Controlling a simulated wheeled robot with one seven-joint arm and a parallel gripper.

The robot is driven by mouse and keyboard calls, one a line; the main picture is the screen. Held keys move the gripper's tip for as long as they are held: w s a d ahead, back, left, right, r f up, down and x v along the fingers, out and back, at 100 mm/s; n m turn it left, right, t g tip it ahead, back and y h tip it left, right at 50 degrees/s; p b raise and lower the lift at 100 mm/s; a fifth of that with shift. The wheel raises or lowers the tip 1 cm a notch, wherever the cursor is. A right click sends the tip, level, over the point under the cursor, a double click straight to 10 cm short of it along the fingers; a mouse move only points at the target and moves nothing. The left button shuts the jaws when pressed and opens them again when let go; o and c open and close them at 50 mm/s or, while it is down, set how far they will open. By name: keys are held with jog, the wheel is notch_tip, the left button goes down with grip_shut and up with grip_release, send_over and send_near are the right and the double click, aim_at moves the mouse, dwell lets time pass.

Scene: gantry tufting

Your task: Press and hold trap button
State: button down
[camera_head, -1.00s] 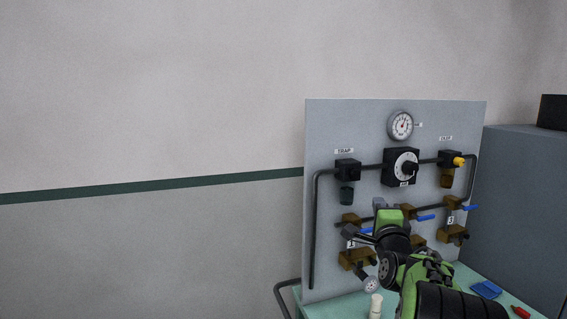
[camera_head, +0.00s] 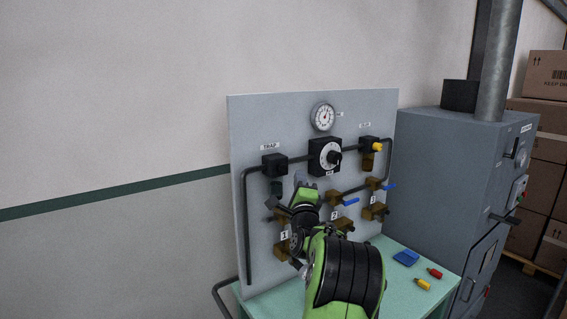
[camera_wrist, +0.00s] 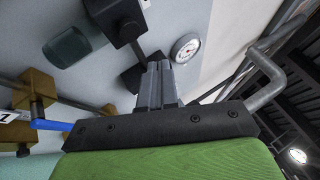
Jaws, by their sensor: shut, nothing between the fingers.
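The trap unit is a black block (camera_head: 274,164) under the TRAP label on the grey panel (camera_head: 245,115), with a dark cylindrical bowl (camera_head: 276,187) below it. In the wrist view the block (camera_wrist: 113,18) and greenish bowl (camera_wrist: 72,47) are at upper left. My gripper (camera_head: 299,180) is in front of the panel, just right of and slightly below the trap block. In the wrist view its two grey fingers (camera_wrist: 158,70) are shut together and empty, pointing up the picture. They appear apart from the trap unit.
A dial regulator (camera_head: 325,156), a gauge (camera_head: 322,117) and a yellow-knobbed unit (camera_head: 369,147) are on the panel. Brass valves with blue handles (camera_head: 350,202) sit lower down. The green bench (camera_head: 425,265) holds small items. A grey cabinet (camera_head: 440,165) stands right.

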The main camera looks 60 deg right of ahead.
aim_at(283, 169)
jog(key=w, duration=0.1)
jog(key=w+d+p, duration=0.1)
jog(key=w, duration=0.1)
jog(key=shift+w+d+p, duration=0.2)
jog(key=shift+d+p, duration=0.1)
dwell(1.7)
jog(key=shift+w+d, duration=0.2)
jog(key=shift+w, duration=0.2)
jog(key=shift+w+d+p, duration=0.2)
jog(key=shift+w+p, duration=0.2)
dwell(0.6)
dwell(2.0)
jog(key=shift+s+a+b, duration=0.4)
jog(key=shift+s+b, duration=0.4)
